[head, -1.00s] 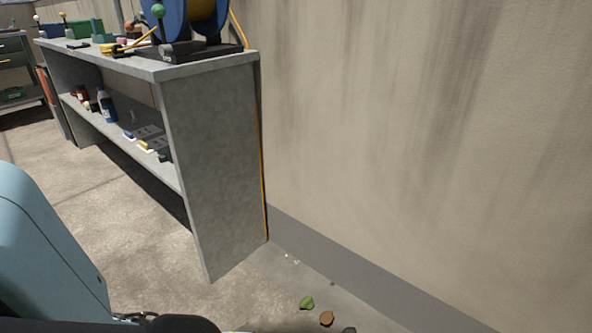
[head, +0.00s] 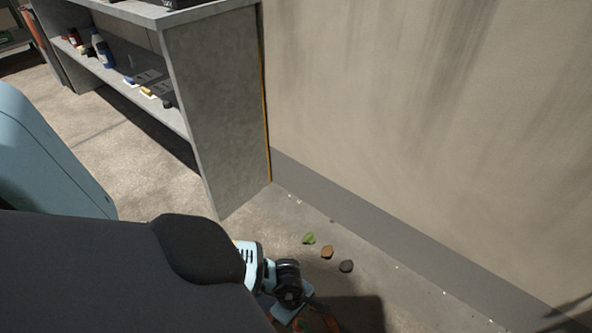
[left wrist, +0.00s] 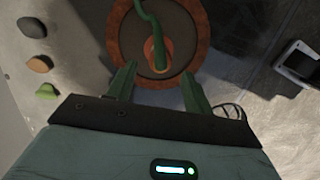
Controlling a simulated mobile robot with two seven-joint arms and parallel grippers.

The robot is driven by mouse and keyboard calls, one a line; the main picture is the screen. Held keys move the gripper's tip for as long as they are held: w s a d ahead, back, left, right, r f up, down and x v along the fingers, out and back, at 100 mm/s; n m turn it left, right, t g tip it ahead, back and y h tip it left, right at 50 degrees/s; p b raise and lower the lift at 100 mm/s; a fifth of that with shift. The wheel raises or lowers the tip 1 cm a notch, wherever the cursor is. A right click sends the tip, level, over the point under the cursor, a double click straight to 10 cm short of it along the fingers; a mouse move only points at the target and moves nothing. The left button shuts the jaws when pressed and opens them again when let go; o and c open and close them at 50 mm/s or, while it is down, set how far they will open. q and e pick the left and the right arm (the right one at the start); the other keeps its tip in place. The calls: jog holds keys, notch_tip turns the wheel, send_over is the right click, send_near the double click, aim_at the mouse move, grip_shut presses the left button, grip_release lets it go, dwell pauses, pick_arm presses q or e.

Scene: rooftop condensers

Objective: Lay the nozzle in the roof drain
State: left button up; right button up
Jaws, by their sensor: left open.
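In the left wrist view, the roof drain (left wrist: 203,40) is a round dark bowl with a rusty red-brown rim. A green hose-like piece, which looks like the nozzle (left wrist: 154,28), comes in from the top edge and ends over the middle of the drain, with an orange-brown patch around its end. I cannot tell whether it touches the bottom. My left gripper (left wrist: 158,68) is open, its two green fingers apart over the near part of the rim, on either side of the nozzle's end and not closed on it. My right gripper is not in view.
A green leaf-like bit (head: 309,239), a brown stone (head: 327,252) and a grey stone (head: 346,266) lie on the floor near the wall (head: 430,130). A grey shelf unit (head: 215,110) stands against the wall at left. A pale-framed dark object (left wrist: 300,62) lies right of the drain.

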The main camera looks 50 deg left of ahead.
pick_arm(q)
jog(key=shift+a+r+p, duration=0.15)
jog(key=shift+r+p, duration=0.15)
jog(key=shift+r, duration=0.6)
jog(key=shift+a+r+p, duration=0.1)
jog(key=shift+r+p, duration=0.2)
jog(key=shift+r, duration=0.55)
jog(key=shift+s, duration=0.1)
